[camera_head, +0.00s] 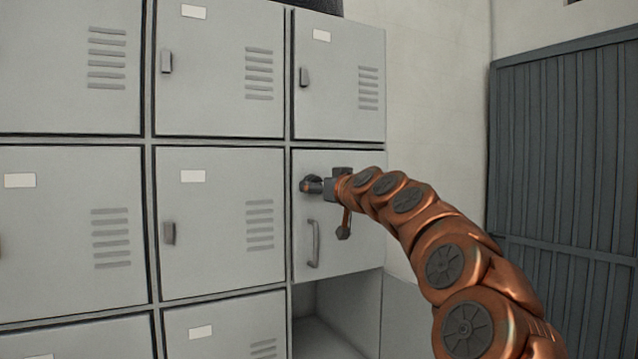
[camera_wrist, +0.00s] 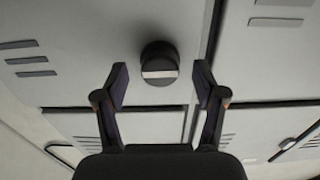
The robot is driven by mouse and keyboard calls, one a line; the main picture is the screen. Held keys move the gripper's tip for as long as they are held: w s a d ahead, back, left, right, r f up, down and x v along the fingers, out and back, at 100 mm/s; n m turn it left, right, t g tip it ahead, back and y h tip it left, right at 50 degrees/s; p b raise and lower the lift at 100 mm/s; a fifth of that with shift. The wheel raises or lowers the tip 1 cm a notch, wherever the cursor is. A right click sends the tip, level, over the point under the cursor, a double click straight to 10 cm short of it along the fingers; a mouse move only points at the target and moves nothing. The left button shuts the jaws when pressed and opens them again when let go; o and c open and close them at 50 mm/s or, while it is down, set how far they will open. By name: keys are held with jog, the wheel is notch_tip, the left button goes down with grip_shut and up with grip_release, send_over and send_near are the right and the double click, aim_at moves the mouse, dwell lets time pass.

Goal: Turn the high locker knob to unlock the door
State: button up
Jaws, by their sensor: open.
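The locker door with the knob (camera_head: 335,255) is pale grey and sits in the right column, middle row in the head view. It looks shut. The knob (camera_wrist: 160,63) is round and dark with a pale bar across its face, which lies nearly level in the wrist view. My gripper (camera_wrist: 161,78) is open, with one finger on each side of the knob and a visible gap on both sides. In the head view my gripper (camera_head: 318,185) is at the upper left of this door and mostly hides the knob.
A grey pull handle (camera_head: 313,243) stands out from the same door below my gripper. Other shut locker doors (camera_head: 220,225) lie to the left and above. An open compartment (camera_head: 335,315) is below. A dark ribbed panel (camera_head: 565,150) stands at right.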

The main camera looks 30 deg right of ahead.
jog(key=shift+w+r, duration=0.1)
jog(key=shift+w, duration=0.35)
jog(key=c, duration=1.1)
jog(key=shift+c, duration=0.2)
